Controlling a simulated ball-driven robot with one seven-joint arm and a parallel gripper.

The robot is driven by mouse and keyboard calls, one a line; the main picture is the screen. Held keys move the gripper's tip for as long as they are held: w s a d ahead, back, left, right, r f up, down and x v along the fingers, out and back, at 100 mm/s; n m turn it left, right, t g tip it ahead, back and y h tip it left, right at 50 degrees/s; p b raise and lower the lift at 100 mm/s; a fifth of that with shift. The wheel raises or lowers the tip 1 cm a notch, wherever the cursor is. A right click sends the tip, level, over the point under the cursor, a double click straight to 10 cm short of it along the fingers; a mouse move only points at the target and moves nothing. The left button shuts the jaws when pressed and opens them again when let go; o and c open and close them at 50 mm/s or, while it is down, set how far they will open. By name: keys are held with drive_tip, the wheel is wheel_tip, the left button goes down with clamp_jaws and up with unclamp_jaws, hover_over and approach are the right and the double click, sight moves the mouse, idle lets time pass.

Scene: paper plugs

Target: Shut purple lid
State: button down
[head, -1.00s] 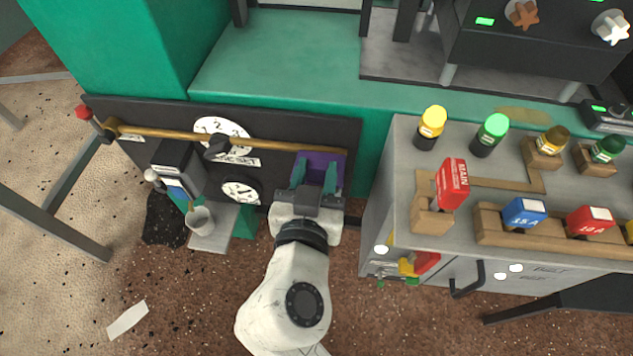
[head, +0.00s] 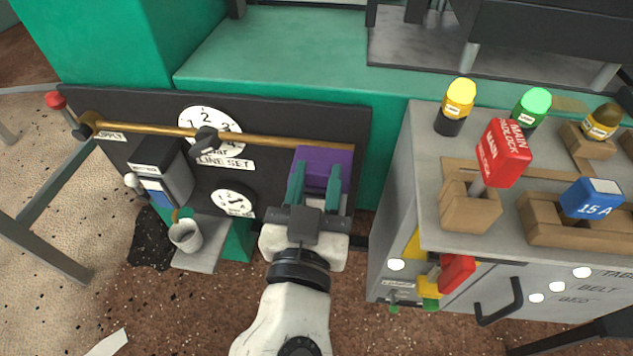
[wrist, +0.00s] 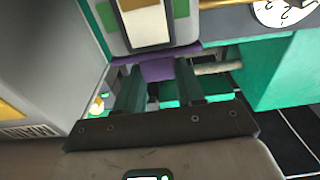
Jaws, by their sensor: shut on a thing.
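The purple lid (head: 324,161) is at the right end of the dark panel, below the brass rod. In the wrist view a purple strip of it (wrist: 157,70) shows at the fingertips. My gripper (head: 315,183), with two teal fingers, reaches up to it from below, one finger on each side of its lower part. The gripper is shut on the lid, its fingers standing apart with the purple between them. The fingers and palm hide the lid's lower part in the head view. The wrist view also shows my gripper (wrist: 158,72).
The dark panel (head: 280,118) carries the brass rod (head: 270,140), dials and a black knob (head: 207,140). A grey cup (head: 185,236) stands on a small shelf at left. A grey cabinet (head: 400,200) with coloured plugs stands close on the right.

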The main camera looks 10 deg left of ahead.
drive_tip(key=c, duration=0.7)
unclamp_jaws()
drive_tip(key=s, duration=0.7)
drive_tip(key=s+p, duration=0.1)
drive_tip(key=s, duration=0.2)
drive_tip(key=shift+s+a+f, duration=0.2)
drive_tip(key=shift+s+f, duration=0.2)
